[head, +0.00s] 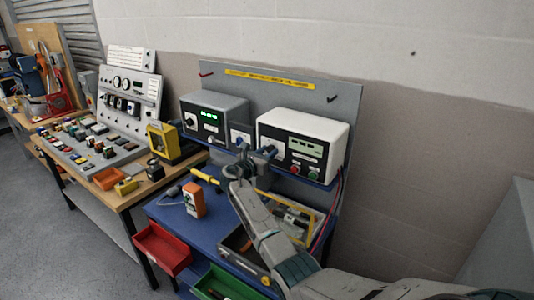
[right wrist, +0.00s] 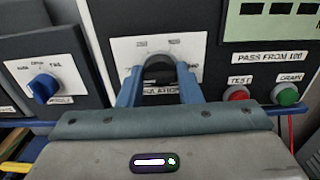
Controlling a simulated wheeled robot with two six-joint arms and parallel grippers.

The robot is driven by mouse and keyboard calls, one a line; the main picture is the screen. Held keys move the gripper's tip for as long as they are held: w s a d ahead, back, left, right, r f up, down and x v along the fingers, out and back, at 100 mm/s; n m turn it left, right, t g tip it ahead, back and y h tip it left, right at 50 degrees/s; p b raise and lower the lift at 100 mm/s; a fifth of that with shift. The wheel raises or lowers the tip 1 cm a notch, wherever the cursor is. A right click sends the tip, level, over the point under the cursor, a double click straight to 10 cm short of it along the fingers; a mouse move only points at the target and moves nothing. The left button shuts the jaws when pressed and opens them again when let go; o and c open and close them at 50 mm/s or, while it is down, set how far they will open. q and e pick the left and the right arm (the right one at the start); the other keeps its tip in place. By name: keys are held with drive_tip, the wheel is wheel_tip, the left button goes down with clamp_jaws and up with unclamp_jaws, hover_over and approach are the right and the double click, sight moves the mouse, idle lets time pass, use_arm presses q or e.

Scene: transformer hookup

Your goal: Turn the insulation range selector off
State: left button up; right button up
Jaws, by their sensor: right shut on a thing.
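The insulation range selector (right wrist: 158,66) is a dark round knob on a white label plate on the front of the white tester box (head: 303,134). Scale marks show above the knob, and part of the word "insulation" shows below it. My right gripper (right wrist: 158,78) has its two blue fingers on either side of the knob, shut on it. Which mark the knob points to cannot be told. My left gripper is not in view.
A blue mode knob (right wrist: 44,87) sits on a separate panel left of the selector. Red test (right wrist: 236,95) and green drain (right wrist: 285,95) buttons sit to its right. A grey meter (head: 215,118) stands left of the box. The blue bench (head: 165,214) carries an orange device (head: 194,200).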

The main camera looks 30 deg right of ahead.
drive_tip(key=o, duration=1)
drive_tip(key=shift+c, duration=0.2)
drive_tip(key=b+v, duration=0.4)
drive_tip(key=v, duration=0.7)
drive_tip(key=shift+b, duration=0.35)
drive_tip(key=shift+f, duration=0.2)
